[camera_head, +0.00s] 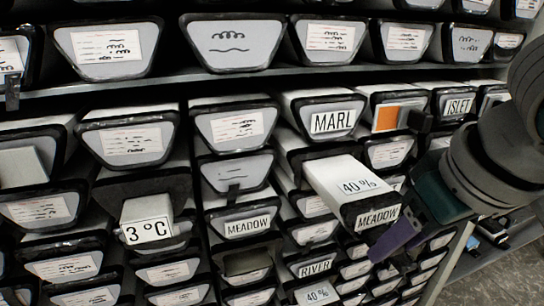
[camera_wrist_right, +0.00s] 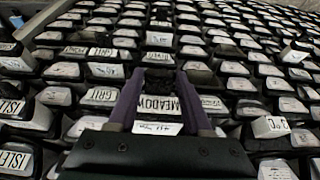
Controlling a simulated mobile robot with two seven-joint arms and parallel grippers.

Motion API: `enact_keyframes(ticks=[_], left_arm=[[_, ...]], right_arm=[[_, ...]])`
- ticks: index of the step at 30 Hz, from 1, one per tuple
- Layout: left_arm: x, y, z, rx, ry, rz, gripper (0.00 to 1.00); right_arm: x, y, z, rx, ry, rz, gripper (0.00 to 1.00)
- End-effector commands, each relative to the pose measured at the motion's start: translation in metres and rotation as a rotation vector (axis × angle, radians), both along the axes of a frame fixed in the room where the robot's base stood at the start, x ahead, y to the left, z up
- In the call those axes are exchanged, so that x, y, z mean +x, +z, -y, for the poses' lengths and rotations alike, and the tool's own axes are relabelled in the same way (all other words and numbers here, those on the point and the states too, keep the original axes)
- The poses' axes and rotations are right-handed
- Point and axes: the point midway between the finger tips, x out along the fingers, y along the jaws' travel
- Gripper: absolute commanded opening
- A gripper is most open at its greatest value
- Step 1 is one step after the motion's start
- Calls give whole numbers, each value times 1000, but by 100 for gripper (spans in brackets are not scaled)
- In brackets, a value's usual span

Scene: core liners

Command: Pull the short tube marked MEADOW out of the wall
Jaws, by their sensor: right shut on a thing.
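A white-topped tube (camera_head: 345,186) marked 40 % on top and MEADOW on its dark-rimmed front end sticks well out of the wall, at the right of the head view. My right gripper (camera_head: 392,228) is shut on its front end, with a purple finger at the label's lower right. In the right wrist view, the MEADOW end (camera_wrist_right: 159,106) lies between the two purple fingers (camera_wrist_right: 160,88). The tube's back part is hidden among its neighbours. A second MEADOW label (camera_head: 247,225) is on a tube end further left in the wall. My left gripper is out of view.
Tube ends fill the wall closely on all sides. A 3 °C block (camera_head: 147,219) juts out at the left. MARL (camera_head: 333,122) is above the held tube, RIVER (camera_head: 316,266) below it. An orange-marked end (camera_head: 398,113) and ISLET (camera_head: 459,106) are at upper right.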

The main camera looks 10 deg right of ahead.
Motion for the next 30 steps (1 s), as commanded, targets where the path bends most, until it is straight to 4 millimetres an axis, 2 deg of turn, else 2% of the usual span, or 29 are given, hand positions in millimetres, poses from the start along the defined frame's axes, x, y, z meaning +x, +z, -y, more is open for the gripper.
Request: enact_keyframes(ticks=[7,11,30], left_arm=[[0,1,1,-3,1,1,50],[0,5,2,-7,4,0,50],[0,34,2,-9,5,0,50]], right_arm=[[3,3,0,2,0,13,0],[-2,4,0,2,0,10,0],[-58,2,5,-2,1,2,0]])
